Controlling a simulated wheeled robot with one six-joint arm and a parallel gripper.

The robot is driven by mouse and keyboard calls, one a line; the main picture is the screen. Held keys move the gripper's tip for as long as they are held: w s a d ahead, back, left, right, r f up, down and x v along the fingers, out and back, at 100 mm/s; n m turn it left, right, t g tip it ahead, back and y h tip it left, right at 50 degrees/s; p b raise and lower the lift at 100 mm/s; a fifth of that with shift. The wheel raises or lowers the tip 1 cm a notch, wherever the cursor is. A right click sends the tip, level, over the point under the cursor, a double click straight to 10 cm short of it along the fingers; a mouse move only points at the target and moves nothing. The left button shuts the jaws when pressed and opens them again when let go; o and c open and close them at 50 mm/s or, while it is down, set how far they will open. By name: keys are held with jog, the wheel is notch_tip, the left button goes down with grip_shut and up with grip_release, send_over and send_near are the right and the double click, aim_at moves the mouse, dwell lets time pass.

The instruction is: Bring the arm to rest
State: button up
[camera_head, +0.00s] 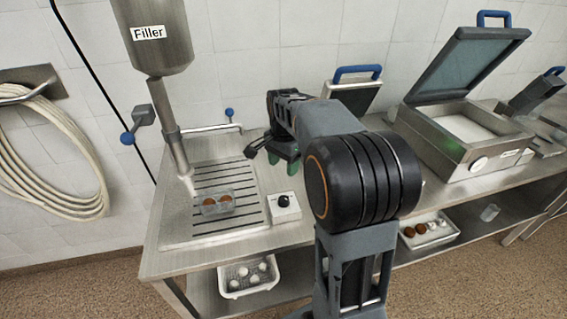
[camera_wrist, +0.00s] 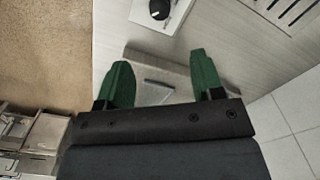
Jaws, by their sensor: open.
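My gripper (camera_wrist: 162,80) shows in the wrist view with its two green fingers apart and nothing between them. In the head view my arm is folded up and reaches over the bench, and my gripper (camera_head: 291,165) hangs over the worktop, right of the slotted drain tray (camera_head: 240,218). My arm partly hides the gripper and the bench behind it.
A clear container (camera_head: 217,205) with brown items sits on the slotted tray under the filler (camera_head: 152,50). A knob box (camera_head: 285,208) stands near my gripper. An open-lidded machine (camera_head: 465,150) stands at right. White perforated baskets (camera_head: 248,289) (camera_head: 428,243) sit on the lower shelf.

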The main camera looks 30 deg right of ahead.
dwell(0.3)
jog(key=s+a+n+t, duration=0.2)
jog(key=s+a+n, duration=0.2)
jog(key=s+n, duration=0.3)
jog(key=s+a+f+n+t, duration=0.1)
jog(key=s+a+n+t, duration=0.1)
jog(key=s+a+n, duration=0.3)
jog(key=shift+s+a+f+n, duration=0.15)
jog(key=shift+s+n, duration=0.75)
jog(key=shift+s, duration=1.15)
